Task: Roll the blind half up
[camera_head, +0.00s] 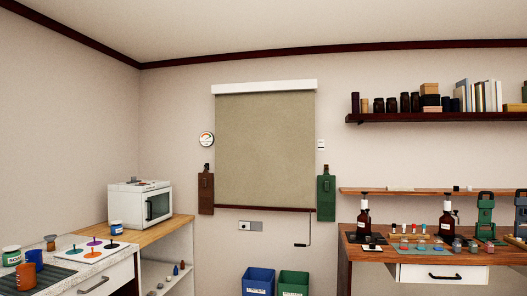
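The blind (265,150) hangs on the back wall, its beige cloth extended down to a dark red bottom bar (265,208). A white housing (265,87) runs along its top. A thin crank rod with a bent handle (302,245) hangs below the bar's right end. Whether the rod runs up behind or beside the cloth is hard to tell. No part of my gripper shows in the head view.
A brown board (206,193) and a green board (326,198) hang beside the blind. Blue (258,281) and green (293,284) bins stand below it. A left counter holds a microwave (140,205); a right bench (365,255) holds bottles and small items. A shelf (435,116) is above.

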